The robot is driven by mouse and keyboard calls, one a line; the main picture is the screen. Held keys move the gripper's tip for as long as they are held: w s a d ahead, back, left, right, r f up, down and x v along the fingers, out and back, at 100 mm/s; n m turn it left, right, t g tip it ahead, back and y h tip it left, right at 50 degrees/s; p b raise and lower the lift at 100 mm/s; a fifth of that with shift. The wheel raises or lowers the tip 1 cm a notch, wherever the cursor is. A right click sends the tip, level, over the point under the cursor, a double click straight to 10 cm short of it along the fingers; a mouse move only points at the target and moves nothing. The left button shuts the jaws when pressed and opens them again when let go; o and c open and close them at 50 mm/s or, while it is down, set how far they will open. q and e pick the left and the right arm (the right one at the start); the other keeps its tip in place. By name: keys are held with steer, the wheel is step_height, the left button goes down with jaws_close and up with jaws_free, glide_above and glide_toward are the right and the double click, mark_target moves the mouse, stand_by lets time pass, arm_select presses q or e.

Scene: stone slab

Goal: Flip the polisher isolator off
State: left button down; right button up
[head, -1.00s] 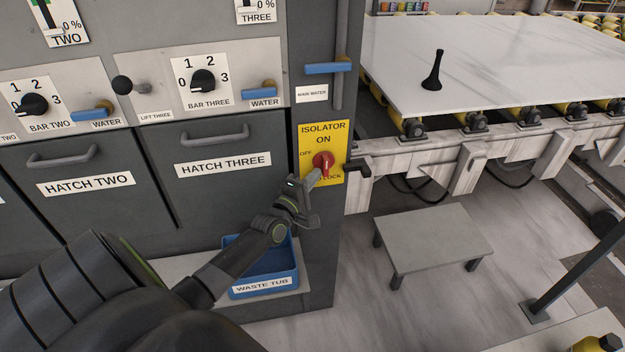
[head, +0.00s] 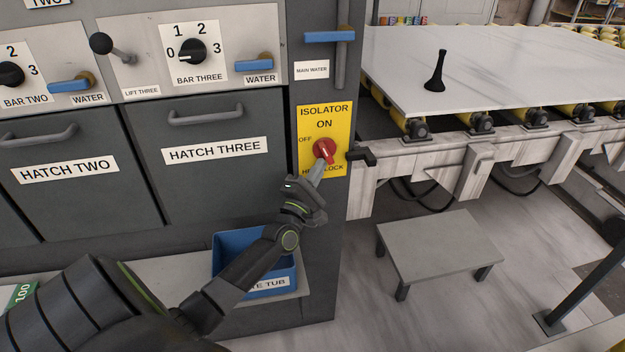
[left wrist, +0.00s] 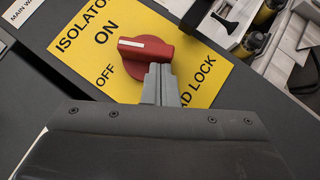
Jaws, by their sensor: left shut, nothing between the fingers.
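The isolator is a red rotary knob (head: 325,149) on a yellow plate (head: 341,118) marked ON at the top, OFF at the left and a partly covered LOCK label below. In the left wrist view, the knob (left wrist: 150,47) has a white stripe on its handle, which points between ON and OFF. My left gripper (head: 317,172) is shut and empty, with its fingertips just below the knob. In the left wrist view, the fingertips (left wrist: 160,72) meet the lower edge of the knob's outline; I cannot tell whether they touch it. My right gripper is not in view.
A blue main water lever (head: 329,36) is above the plate. A dark bracket (head: 361,156) juts out just right of it. A blue waste tub (head: 230,243) sits below, behind my forearm. A low grey table (head: 440,245) and a stone slab (head: 500,75) on rollers are to the right.

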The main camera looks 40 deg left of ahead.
arm_select(q)
steer(key=shift+w+d+f+n+t+y+b, duration=0.2)
steer(key=shift+w+d+n+y+b, duration=0.25)
steer(key=shift+b, duration=0.55)
steer(key=shift+w+d+f+n+t+y+b, duration=0.1)
steer(key=shift+w+d+f+n+y+b, duration=0.15)
steer(key=shift+w+d+n+b, duration=0.55)
steer(key=shift+w+r+m, duration=0.2)
steer(key=shift+w+m, duration=0.1)
steer(key=shift+m, duration=0.05)
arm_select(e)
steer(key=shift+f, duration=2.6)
arm_select(q)
steer(key=shift+w+d, duration=0.1)
steer(key=shift+d, duration=0.05)
